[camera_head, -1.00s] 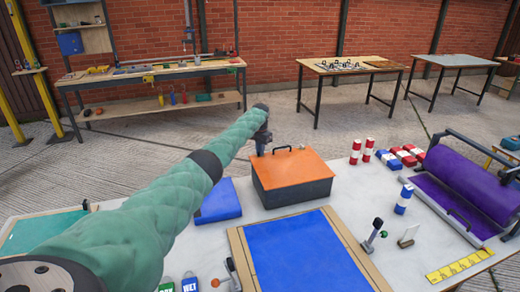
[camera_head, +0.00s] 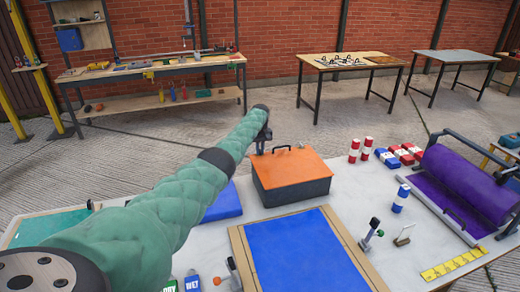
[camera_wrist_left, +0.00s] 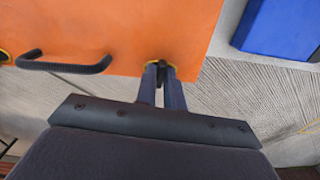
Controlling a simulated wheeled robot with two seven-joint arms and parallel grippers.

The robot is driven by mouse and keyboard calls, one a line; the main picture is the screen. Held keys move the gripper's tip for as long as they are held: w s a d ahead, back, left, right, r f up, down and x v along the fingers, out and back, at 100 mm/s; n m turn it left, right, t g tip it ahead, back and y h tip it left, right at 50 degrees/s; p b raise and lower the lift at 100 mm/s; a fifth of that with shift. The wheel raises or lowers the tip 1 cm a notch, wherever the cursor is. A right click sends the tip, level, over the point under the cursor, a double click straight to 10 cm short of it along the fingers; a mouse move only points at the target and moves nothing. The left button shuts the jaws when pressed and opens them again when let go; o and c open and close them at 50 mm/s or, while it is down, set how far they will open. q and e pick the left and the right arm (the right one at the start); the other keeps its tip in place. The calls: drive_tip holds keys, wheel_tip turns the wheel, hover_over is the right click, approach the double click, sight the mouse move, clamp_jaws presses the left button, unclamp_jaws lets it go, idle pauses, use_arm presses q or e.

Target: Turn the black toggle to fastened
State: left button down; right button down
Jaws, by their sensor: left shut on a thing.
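A dark box (camera_head: 291,190) with an orange lid (camera_head: 297,168) and a black carry handle stands on the white table. In the left wrist view the orange lid (camera_wrist_left: 130,30) fills the upper left, with its black handle (camera_wrist_left: 65,66). My left gripper (camera_head: 262,148) is at the box's far left corner. In the left wrist view my left gripper (camera_wrist_left: 163,78) is shut on the small black toggle (camera_wrist_left: 163,71), which sits in a yellow ring at the lid's edge. The fingers hide most of the toggle, so its exact angle is unclear. My right gripper is out of view.
A blue pad (camera_head: 225,203) lies left of the box. A blue panel in a wooden frame (camera_head: 303,255) lies in front. A purple roller (camera_head: 470,180), striped cylinders (camera_head: 367,147) and a small lever stand (camera_head: 371,236) are to the right.

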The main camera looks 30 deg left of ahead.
use_arm(q)
drive_tip(key=shift+r+n, duration=0.1)
drive_tip(key=shift+n, duration=0.5)
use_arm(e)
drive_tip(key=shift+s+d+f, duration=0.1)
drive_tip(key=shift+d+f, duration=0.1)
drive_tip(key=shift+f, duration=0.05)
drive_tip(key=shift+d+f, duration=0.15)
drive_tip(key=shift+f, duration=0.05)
use_arm(q)
drive_tip(key=c, duration=1.5)
unclamp_jaws()
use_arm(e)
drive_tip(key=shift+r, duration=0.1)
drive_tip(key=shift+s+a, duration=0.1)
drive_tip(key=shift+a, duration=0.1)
